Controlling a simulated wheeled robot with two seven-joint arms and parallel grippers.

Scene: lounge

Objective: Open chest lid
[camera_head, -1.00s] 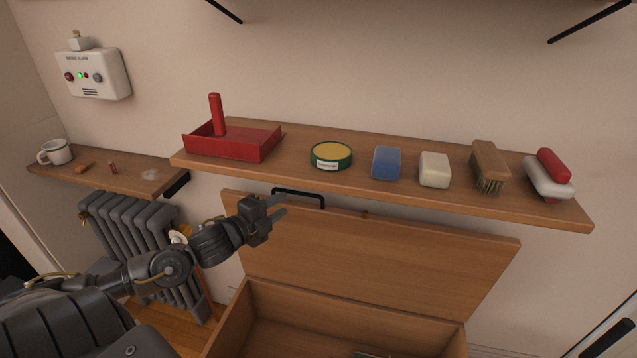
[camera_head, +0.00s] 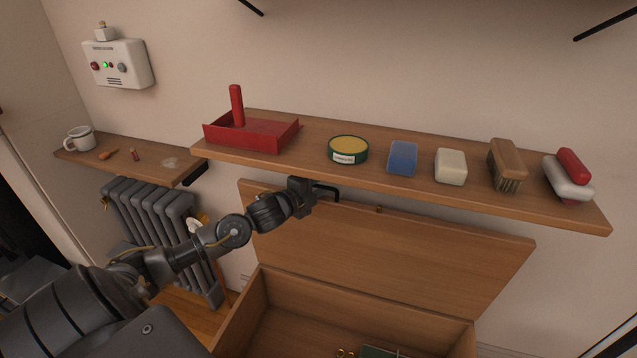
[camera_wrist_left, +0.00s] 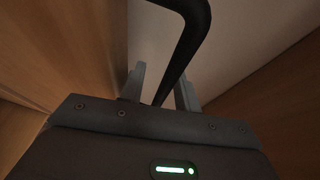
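The wooden chest (camera_head: 262,290) stands below the shelf, its inside showing. Its lid (camera_head: 400,245) is raised and leans back toward the wall under the shelf. A black handle (camera_head: 326,190) is at the lid's upper edge, partly hidden by my left gripper (camera_head: 312,192). In the left wrist view the handle (camera_wrist_left: 178,60) passes between the two fingers of my left gripper (camera_wrist_left: 160,90), with gaps showing beside it. The gripper looks open around the handle. My right gripper is not in view.
The wall shelf (camera_head: 300,160) close above the lid holds a red tray (camera_head: 255,135), a round tin (camera_head: 348,150), a blue block (camera_head: 403,157), a white block (camera_head: 451,167) and brushes. A grey radiator (camera_head: 160,220) stands left, below a smaller shelf with a mug (camera_head: 80,139).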

